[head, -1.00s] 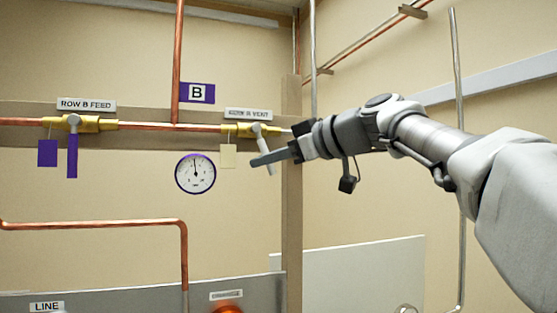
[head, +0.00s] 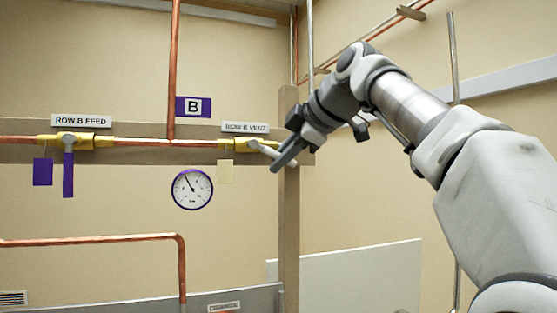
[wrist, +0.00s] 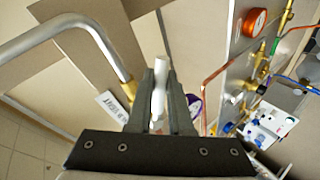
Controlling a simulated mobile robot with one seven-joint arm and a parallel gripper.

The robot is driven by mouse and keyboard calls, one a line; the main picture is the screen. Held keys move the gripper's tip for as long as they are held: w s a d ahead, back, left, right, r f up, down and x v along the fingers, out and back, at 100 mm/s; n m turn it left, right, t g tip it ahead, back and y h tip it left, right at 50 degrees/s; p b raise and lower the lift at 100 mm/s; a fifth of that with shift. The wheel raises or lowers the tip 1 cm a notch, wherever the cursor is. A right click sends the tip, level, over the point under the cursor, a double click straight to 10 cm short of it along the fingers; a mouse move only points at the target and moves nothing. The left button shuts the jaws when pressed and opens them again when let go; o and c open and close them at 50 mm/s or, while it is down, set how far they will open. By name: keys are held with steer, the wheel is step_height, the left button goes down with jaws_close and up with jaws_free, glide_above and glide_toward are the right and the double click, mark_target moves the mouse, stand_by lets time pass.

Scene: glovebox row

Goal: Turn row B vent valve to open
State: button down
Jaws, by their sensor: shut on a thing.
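The row B vent valve (head: 238,145) is a brass valve on the copper pipe at the right, under the "ROW B VENT" label (head: 245,127). Its pale grey lever (head: 262,149) slants right and slightly down, nearer to the pipe's line than to straight down. My gripper (head: 280,160) is at the lever's outer end. In the wrist view my gripper (wrist: 160,100) is shut on the white lever (wrist: 159,82), which lies between the two dark fingers. The fingers hide part of the lever in the head view.
The row B feed valve (head: 75,141) has a purple lever (head: 68,173) hanging straight down. A round gauge (head: 192,189) hangs below the pipe, needle pointing up-left. A cream tag (head: 225,171) hangs by the vent valve. A wooden post (head: 289,220) stands close behind my gripper.

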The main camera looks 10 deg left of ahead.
steer(key=shift+r, duration=0.15)
stand_by(0.4)
steer(key=c, duration=0.8)
jaws_free()
steer(key=shift+c, duration=0.2)
